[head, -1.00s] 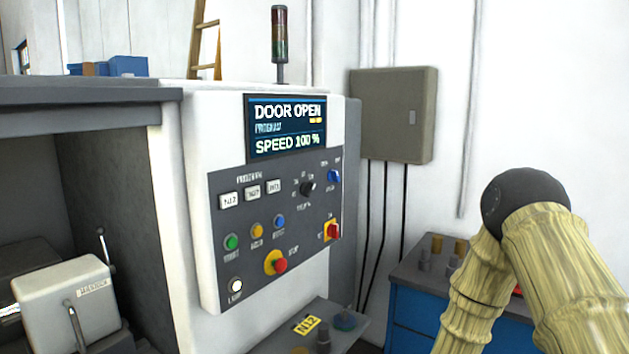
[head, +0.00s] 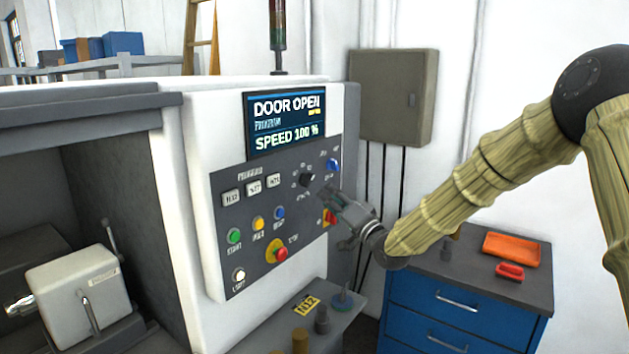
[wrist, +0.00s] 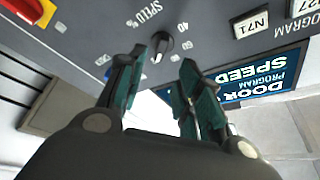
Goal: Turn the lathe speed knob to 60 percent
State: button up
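The speed knob (head: 307,180) is a small black dial on the grey control panel, below the display (head: 286,124), which reads DOOR OPEN and SPEED 100 %. My gripper (head: 327,197) is just to the lower right of the knob in the head view, with its fingers toward the panel. In the wrist view the fingers are apart with an empty gap. The knob (wrist: 161,43) shows there beyond the fingertips, close to the left finger's tip, with percent marks around it. I cannot tell whether a finger touches it.
A blue knob (head: 333,166) and a red switch on yellow (head: 329,217) sit close to my gripper. A red stop button (head: 281,254) and several coloured buttons are lower on the panel. A ledge (head: 345,306) juts out below; a blue cabinet (head: 455,310) stands right.

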aim_at(311, 180)
jog(key=p+x, duration=0.3)
jog(key=x, duration=0.5)
jog(key=shift+w+a+r, duration=0.1)
jog(key=shift+a, duration=0.05)
grip_shut()
